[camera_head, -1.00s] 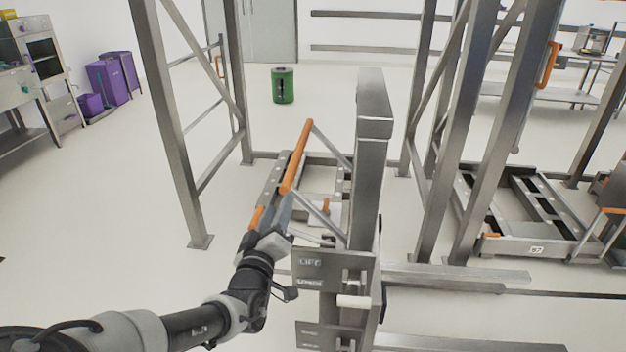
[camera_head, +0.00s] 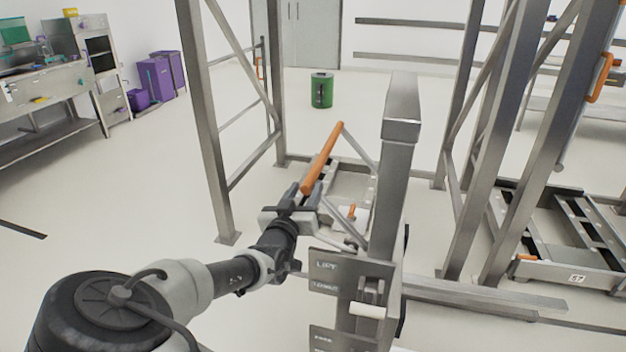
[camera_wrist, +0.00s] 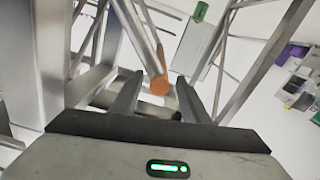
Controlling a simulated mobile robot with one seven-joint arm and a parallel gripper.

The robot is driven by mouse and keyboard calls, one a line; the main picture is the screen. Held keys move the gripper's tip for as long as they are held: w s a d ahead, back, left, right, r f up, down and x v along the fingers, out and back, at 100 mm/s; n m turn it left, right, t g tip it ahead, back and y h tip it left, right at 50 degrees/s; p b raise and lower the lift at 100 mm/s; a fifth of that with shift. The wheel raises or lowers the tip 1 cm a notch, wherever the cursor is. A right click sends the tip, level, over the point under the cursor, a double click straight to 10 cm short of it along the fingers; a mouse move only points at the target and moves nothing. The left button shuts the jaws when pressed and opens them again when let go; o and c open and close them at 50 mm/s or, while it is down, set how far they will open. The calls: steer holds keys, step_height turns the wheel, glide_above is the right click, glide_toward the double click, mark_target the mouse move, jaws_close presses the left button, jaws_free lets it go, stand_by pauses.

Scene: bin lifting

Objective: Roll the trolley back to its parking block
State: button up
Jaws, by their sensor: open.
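The trolley (camera_head: 343,184) is a low grey metal frame with an orange handle bar (camera_head: 323,158), standing on the floor behind a thick steel post. My gripper (camera_head: 303,192) is open at the near, lower end of the orange bar. In the wrist view, the round orange bar end (camera_wrist: 159,85) shows between the two spread fingers of my gripper (camera_wrist: 160,88). I cannot tell whether a finger touches it. The post and my arm hide part of the trolley. I cannot make out a parking block with certainty.
A steel post (camera_head: 401,130) with a lift control panel (camera_head: 338,275) stands close to the right of my arm. Steel frame legs (camera_head: 207,130) rise on the left. Another low trolley (camera_head: 568,266) lies at right. A green bin (camera_head: 321,90) stands behind.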

mark_target(313, 176)
steer(key=w, duration=0.3)
steer(key=w+d, duration=0.1)
steer(key=w, duration=0.3)
steer(key=shift+d+b, duration=0.2)
steer(key=shift+b, duration=0.1)
jaws_close()
